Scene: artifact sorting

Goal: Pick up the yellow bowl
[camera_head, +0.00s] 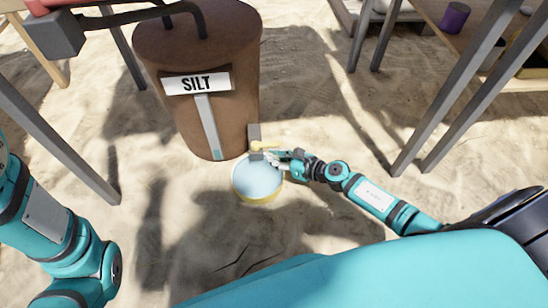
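A round, open container (258,190) with a yellow outer wall and a pale blue inside stands on the sand in the middle. A small pale yellow piece (265,145) shows just above its far rim, at the fingers of my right gripper (268,155). I cannot tell which of these is the yellow bowl. My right gripper is over the container's far edge, and its arm comes in from the right. The fingers are too small to tell whether they are open or closed on the yellow piece. My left arm shows at the lower left, with its gripper out of view.
A large brown barrel (165,55) labelled "SILT" stands just behind the container, with a grey upright part (254,132) at its right. A wooden table (456,22) with grey legs and a purple cup (454,17) is at the upper right. Open sand (330,110) lies between.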

